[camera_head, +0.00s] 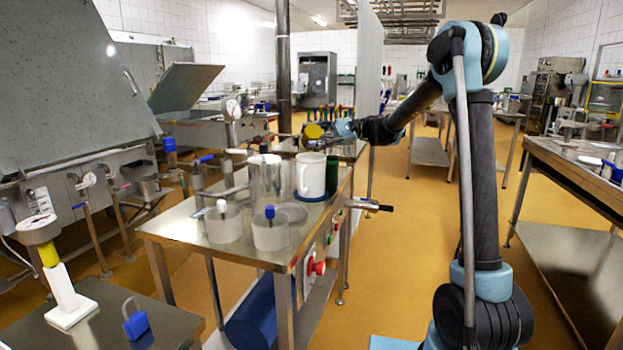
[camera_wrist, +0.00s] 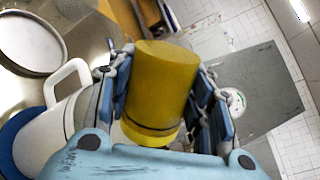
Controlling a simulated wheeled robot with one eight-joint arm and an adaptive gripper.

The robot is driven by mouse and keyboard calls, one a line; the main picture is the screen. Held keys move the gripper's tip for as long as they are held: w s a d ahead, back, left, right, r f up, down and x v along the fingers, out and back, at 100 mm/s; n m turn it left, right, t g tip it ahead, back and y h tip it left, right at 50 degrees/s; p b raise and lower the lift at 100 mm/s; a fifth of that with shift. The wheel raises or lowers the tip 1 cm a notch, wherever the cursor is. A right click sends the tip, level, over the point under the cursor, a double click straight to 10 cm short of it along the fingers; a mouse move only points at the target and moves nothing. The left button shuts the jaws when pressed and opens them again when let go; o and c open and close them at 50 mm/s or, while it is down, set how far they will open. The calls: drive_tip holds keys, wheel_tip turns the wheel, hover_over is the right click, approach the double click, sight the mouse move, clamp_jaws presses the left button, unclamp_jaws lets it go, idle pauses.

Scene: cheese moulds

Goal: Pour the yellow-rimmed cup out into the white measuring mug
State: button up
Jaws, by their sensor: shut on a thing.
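The yellow cup (camera_head: 314,131) is in my gripper (camera_wrist: 160,98), above the table. In the wrist view the yellow cup (camera_wrist: 163,80) sits between the two fingers, with a dark band near its lower end. In the head view a round yellow end faces the camera, so it looks tilted; I cannot tell whether this is mouth or base. Its contents do not show. The white measuring mug (camera_head: 311,176) stands upright below it on a blue mat (camera_head: 313,198). In the wrist view the mug (camera_wrist: 40,140) is at lower left, handle up, partly hidden by my gripper.
A clear beaker (camera_head: 265,178) stands just left of the mug, and a dark green cup (camera_head: 333,174) right behind it. Two clear tubs (camera_head: 223,226) (camera_head: 270,234) are at the front of the steel table (camera_head: 190,233). A black-ended lever (camera_head: 370,206) juts from its right side.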

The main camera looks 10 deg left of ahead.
idle(0.6)
drive_tip(key=n, duration=0.1)
drive_tip(key=s+n, duration=0.1)
drive_tip(key=n, duration=0.1)
drive_tip(key=shift+s+d+f+t, duration=0.3)
drive_tip(key=shift+d+f, duration=0.05)
drive_tip(key=shift+d, duration=0.05)
drive_tip(key=shift+f, duration=0.1)
